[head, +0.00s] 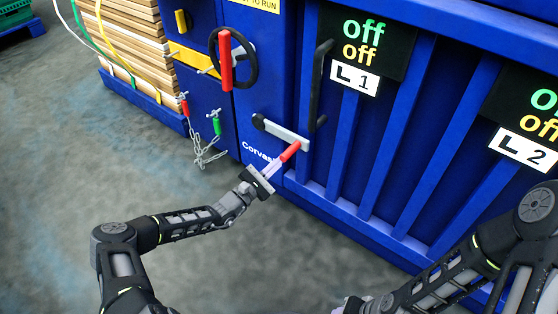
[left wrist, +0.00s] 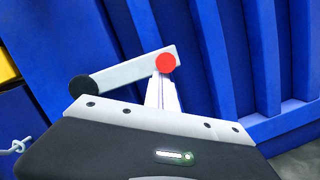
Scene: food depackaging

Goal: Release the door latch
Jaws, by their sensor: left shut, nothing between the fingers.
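The door latch (head: 285,133) is a light grey bar on the front of the blue machine, with a black round pivot at its left end and a red handle (head: 290,151) at its right end. In the left wrist view the bar (left wrist: 130,72) slopes up to the right, and the red handle's round end (left wrist: 165,63) faces the camera. My left gripper (head: 272,168) is shut and empty, with its fingertips at or very near the red handle. I cannot tell if they touch. My right arm shows at the lower right; its gripper's fingers are not clearly visible.
A black door handle (head: 319,80) stands upright above the latch. A black wheel with a red grip (head: 226,60) is at the upper left. Chains (head: 204,152) hang below red and green pieces. Stacked boards (head: 130,40) stand at the left. The floor in front is clear.

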